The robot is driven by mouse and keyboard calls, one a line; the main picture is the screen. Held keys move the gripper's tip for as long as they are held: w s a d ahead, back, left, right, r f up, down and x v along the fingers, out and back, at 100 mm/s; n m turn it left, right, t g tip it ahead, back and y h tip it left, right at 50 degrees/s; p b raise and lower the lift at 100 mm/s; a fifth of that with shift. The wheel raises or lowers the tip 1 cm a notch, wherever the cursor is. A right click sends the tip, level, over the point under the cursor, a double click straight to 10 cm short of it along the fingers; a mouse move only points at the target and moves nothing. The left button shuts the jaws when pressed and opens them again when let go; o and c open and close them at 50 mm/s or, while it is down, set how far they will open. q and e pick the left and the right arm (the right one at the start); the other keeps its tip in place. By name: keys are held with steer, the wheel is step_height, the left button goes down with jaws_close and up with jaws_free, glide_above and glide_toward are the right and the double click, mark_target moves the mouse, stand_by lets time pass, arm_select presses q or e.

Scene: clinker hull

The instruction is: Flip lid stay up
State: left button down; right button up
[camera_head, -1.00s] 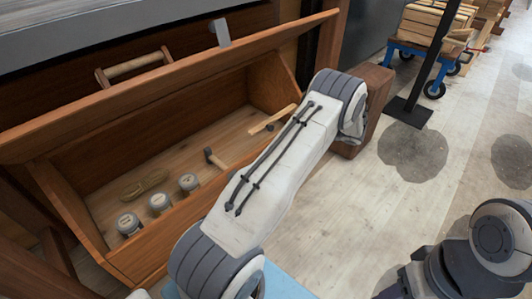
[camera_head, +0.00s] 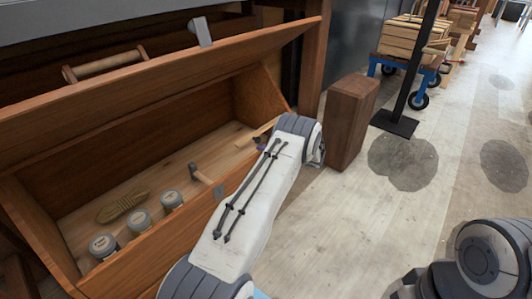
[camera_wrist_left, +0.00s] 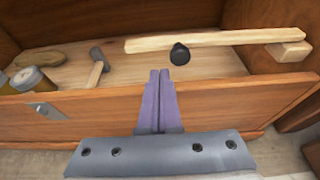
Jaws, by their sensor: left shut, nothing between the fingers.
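The lid stay (camera_head: 258,132) is a pale wooden bar lying low at the right end of the open chest. In the left wrist view the stay (camera_wrist_left: 215,40) runs across, with a dark round knob (camera_wrist_left: 179,54) by it and a small wooden block under its right end. The chest lid (camera_head: 150,85) is raised and slanted, with a grey hasp (camera_head: 202,32) on its edge. My left gripper (camera_wrist_left: 159,74) is shut and empty, in front of the stay and apart from it, over the chest's front wall. In the head view my arm mostly hides it. My right gripper is out of view.
Several jars (camera_head: 139,221), a coil of cord (camera_head: 122,206) and a mallet (camera_head: 204,178) sit in the chest. A brown block (camera_head: 350,120) stands right of it. A black post (camera_head: 421,75) and a blue cart (camera_head: 405,67) stand beyond. Floor at right is clear.

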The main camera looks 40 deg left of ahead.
arm_select(q)
steer(key=b+x, duration=0.2)
steer(key=x, duration=0.4)
steer(key=shift+b, duration=0.4)
steer(key=shift+r, duration=0.1)
